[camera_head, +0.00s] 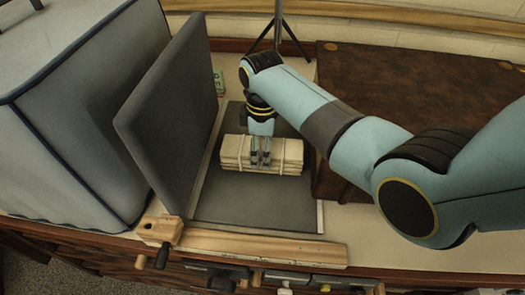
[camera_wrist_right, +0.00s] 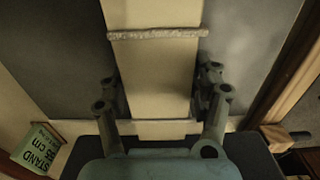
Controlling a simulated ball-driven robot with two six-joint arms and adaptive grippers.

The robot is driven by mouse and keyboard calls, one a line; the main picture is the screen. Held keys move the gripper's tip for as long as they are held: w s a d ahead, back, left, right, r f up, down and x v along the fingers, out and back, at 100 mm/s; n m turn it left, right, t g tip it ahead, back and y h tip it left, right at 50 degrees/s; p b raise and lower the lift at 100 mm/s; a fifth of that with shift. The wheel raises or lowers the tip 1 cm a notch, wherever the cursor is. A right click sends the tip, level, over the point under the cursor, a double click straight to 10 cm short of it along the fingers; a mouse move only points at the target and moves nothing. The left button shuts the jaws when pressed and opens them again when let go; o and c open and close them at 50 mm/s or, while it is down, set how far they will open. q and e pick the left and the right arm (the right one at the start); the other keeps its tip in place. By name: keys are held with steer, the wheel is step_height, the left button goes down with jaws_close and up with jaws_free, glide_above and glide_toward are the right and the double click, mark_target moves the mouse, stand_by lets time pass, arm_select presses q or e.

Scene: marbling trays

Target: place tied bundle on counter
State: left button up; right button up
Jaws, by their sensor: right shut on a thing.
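The tied bundle (camera_head: 234,155) is a flat cream stack with a cord around it near each end. It is over a dark grey flat panel (camera_head: 250,201) on the cream counter (camera_head: 331,218); I cannot tell whether it touches the panel. My right gripper (camera_head: 260,160) comes down from above and is shut on the middle of the bundle. In the right wrist view the bundle (camera_wrist_right: 155,72) passes between the fingers (camera_wrist_right: 160,92), with one cord across it. My left gripper is not in view.
An upright grey panel (camera_head: 175,110) and a large grey fabric-like box (camera_head: 85,120) stand at left. A brown case (camera_head: 400,95) is at right. A wooden bar (camera_head: 260,245) runs along the front edge. A green card (camera_wrist_right: 38,150) reads "STAND 98 cm".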

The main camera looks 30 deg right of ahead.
steer(key=shift+w+f, duration=0.1)
steer(key=shift+f, duration=0.4)
steer(key=o, duration=1.6)
steer(key=shift+f, duration=0.1)
steer(key=shift+c, duration=0.2)
